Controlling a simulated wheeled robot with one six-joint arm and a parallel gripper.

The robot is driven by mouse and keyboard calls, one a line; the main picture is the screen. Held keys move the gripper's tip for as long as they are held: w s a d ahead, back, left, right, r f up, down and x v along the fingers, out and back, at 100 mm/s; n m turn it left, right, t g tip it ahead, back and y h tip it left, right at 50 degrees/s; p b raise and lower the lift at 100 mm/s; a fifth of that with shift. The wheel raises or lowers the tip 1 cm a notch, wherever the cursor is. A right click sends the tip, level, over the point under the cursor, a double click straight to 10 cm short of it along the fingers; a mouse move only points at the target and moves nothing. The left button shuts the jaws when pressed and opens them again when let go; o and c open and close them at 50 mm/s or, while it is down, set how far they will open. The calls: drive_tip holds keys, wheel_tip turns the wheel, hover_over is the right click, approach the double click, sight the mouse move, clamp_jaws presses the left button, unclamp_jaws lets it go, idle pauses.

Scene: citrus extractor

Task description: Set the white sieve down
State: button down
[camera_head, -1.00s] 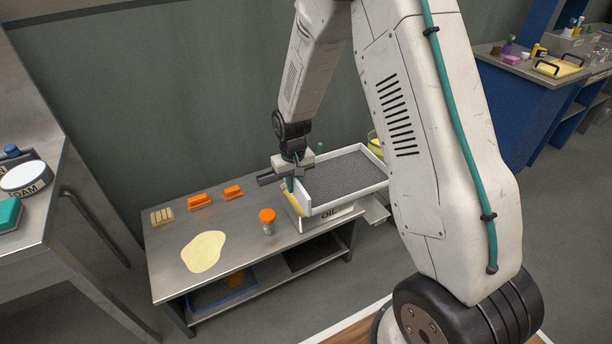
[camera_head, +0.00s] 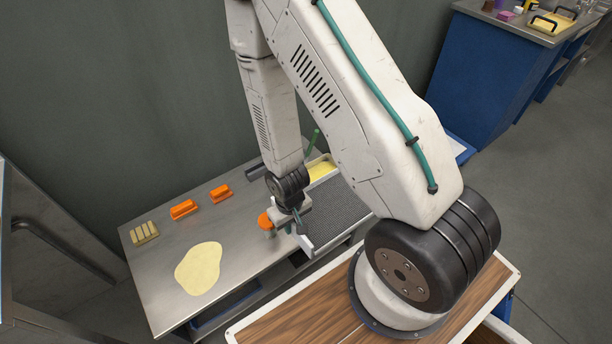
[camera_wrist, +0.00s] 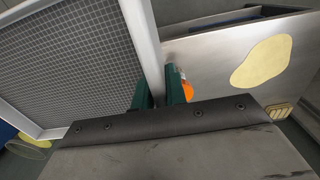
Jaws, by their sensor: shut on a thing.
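The white sieve (camera_wrist: 146,38) is a shallow white-rimmed frame with a grey mesh. My gripper (camera_wrist: 160,92) is shut on its rim, with one green finger on each side. In the head view my gripper (camera_head: 292,222) is above the right part of the metal table (camera_head: 165,294). The sieve's mesh (camera_head: 338,208) shows there to the right of my gripper, partly hidden behind my arm. I cannot tell whether the sieve touches anything below it.
A yellow puddle (camera_head: 198,268) lies on the table. Two orange blocks (camera_head: 184,209) and a ribbed pale yellow block (camera_head: 144,233) are at the back left. An orange-capped jar (camera_head: 265,221) stands beside my gripper. A yellow-filled container (camera_head: 321,169) is behind the sieve.

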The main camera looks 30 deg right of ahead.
drive_tip(key=w+d+f, duration=0.2)
drive_tip(key=w, duration=0.5)
drive_tip(key=w+d+f, duration=0.3)
drive_tip(key=w, duration=0.4)
drive_tip(key=shift+w+d, duration=0.25)
drive_tip(key=shift+w, duration=0.15)
drive_tip(key=shift+f, duration=0.65)
drive_tip(key=c, duration=1.4)
unclamp_jaws()
drive_tip(key=shift+c, duration=0.2)
drive_tip(key=shift+r, duration=0.1)
